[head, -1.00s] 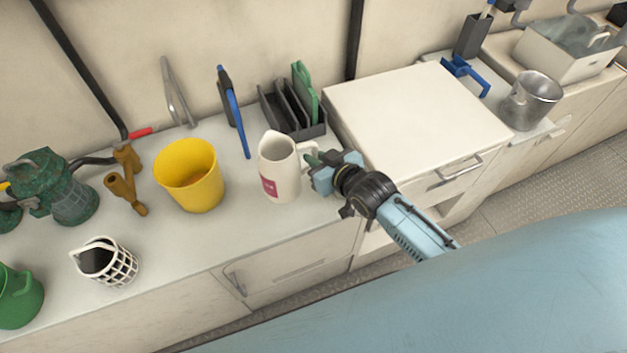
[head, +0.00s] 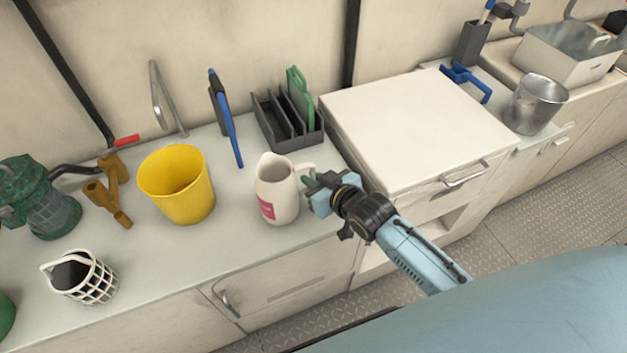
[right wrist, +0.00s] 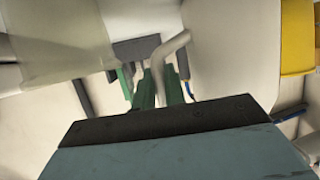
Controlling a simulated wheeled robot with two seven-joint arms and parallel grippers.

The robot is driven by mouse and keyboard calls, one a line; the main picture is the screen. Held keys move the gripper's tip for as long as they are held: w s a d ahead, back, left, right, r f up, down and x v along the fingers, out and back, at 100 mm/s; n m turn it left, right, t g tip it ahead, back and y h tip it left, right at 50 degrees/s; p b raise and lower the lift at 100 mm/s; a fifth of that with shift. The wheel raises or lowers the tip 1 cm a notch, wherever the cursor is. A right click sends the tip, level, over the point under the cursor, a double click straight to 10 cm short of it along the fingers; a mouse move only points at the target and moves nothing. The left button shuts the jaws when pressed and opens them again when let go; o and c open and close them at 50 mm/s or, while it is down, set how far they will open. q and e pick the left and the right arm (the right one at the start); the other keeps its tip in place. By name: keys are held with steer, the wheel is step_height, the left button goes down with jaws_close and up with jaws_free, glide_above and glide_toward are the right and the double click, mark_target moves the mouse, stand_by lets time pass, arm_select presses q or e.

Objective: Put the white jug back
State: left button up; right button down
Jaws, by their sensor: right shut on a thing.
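The white jug (head: 277,190) with a pink-red label is upright at the counter's front part, its handle to the right. My right gripper (head: 316,181) is shut on the jug's handle, reaching in from the right. In the right wrist view the handle (right wrist: 165,55) runs between the two green fingers (right wrist: 160,90), and the jug's pale body (right wrist: 228,50) fills the area to its right. I cannot tell whether the jug's base touches the counter. My left gripper is not in view.
A yellow bucket (head: 177,187) stands left of the jug. A grey slotted rack (head: 287,122) with a green board is behind it. A white raised cabinet (head: 415,120) stands close on the right.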

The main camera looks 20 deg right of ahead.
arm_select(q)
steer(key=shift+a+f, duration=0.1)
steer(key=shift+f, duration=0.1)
arm_select(e)
steer(key=shift+f, duration=0.25)
steer(key=shift+f, duration=0.15)
steer(key=c, duration=1.5)
jaws_free()
steer(key=shift+o, duration=0.2)
